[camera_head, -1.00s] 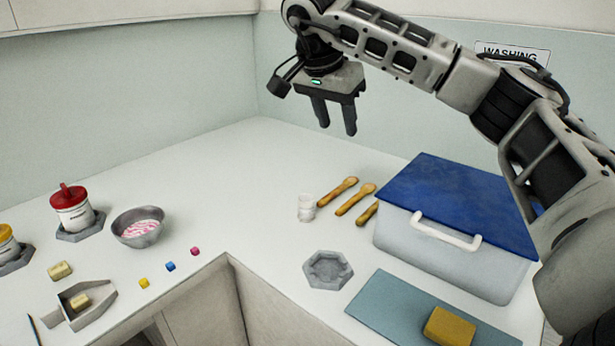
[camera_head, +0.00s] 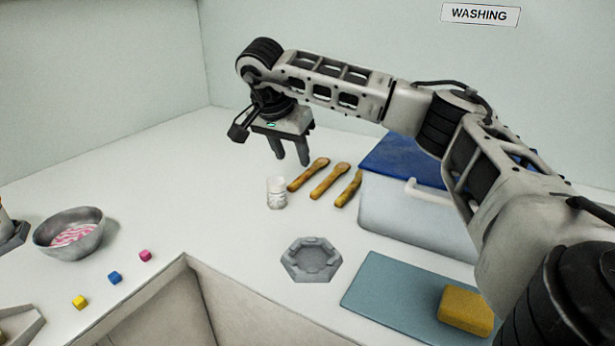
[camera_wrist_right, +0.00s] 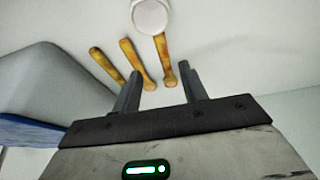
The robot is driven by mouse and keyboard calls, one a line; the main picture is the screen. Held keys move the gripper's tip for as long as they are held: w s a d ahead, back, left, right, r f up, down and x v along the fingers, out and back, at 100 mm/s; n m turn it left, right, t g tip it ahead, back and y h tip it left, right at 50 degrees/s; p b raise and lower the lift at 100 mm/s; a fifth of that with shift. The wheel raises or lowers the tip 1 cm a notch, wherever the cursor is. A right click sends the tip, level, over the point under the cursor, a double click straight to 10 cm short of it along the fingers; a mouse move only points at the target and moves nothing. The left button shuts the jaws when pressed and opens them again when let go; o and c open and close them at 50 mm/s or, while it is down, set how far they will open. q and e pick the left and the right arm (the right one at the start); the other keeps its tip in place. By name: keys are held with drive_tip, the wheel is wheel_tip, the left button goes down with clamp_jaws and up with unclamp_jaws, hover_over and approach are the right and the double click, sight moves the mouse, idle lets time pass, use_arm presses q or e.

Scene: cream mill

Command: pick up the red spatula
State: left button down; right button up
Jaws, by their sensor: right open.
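Three wooden-brown spatulas lie side by side on the white counter: a left one (camera_head: 308,175), a middle one (camera_head: 329,181) and a right one (camera_head: 348,188) by the box. None is clearly red; the left one looks slightly more orange. My right gripper (camera_head: 292,160) is open and empty, pointing down above the counter near the left spatula. In the right wrist view, the fingers (camera_wrist_right: 160,72) frame the ends of the nearest spatula (camera_wrist_right: 163,52) and the middle one (camera_wrist_right: 131,52); the third (camera_wrist_right: 103,62) lies outside them. My left gripper is not in view.
A small white jar (camera_head: 277,194) stands close to the left spatula. A grey hexagonal holder (camera_head: 311,260), blue mat (camera_head: 385,290), yellow sponge (camera_head: 466,308) and metal bowl (camera_head: 70,234) are around.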

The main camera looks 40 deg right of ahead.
sight(298, 180)
drive_tip(key=shift+a+x, duration=0.2)
drive_tip(key=shift+x, duration=3.3)
drive_tip(key=shift+w, duration=0.2)
clamp_jaws()
